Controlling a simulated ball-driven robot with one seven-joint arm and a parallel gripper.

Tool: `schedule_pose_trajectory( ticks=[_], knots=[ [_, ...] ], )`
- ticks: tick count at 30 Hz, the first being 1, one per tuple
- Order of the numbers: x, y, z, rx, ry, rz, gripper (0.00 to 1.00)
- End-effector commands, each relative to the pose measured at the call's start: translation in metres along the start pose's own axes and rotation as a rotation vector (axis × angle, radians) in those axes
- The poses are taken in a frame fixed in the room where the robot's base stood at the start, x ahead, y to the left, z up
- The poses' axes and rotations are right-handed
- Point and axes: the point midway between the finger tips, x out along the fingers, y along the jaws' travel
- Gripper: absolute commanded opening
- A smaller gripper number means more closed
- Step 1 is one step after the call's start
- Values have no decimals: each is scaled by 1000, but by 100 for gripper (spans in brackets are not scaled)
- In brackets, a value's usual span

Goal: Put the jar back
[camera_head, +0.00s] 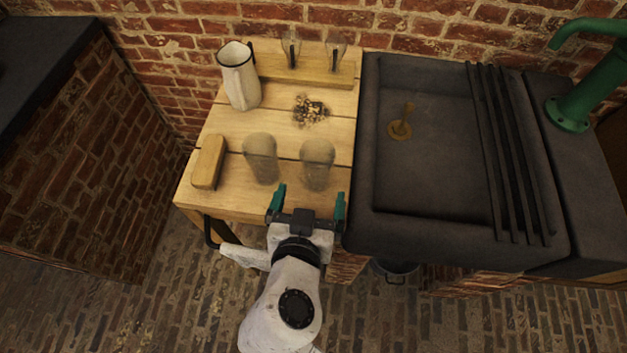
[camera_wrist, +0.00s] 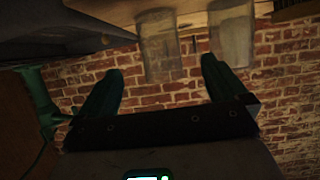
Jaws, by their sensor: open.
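Two cloudy glass jars stand on the wooden table: a left jar (camera_head: 261,160) and a right jar (camera_head: 318,164). My gripper (camera_head: 309,197) is open and empty at the table's front edge, just in front of the right jar. In the wrist view, which is turned over, the right jar (camera_wrist: 158,46) shows beyond and between the spread fingers (camera_wrist: 163,72). The left jar (camera_wrist: 232,36) is off to the right there. I see no contact with either jar. A wooden stand (camera_head: 300,68) at the back wall bears two clear glass pieces with dark parts inside (camera_head: 291,50) (camera_head: 336,52).
A white pitcher (camera_head: 240,78) stands at the table's back left. A wooden block (camera_head: 209,162) lies at the left edge. Dark and golden bits (camera_head: 311,110) are scattered mid-table. A dark sink (camera_head: 440,190) adjoins on the right, with a green pump (camera_head: 575,105) beyond.

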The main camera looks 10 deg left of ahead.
Motion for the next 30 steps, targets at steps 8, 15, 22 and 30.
schedule_pose_trajectory(
  ticks=[8, 15, 22, 30],
  knots=[
    [-22, 0, 0, 0, 0, 0, 99],
    [-23, 0, 0, 0, 0, 0, 99],
    [-23, 0, 0, 0, 0, 0, 99],
    [-23, 0, 0, 0, 0, -1, 99]
  ],
)
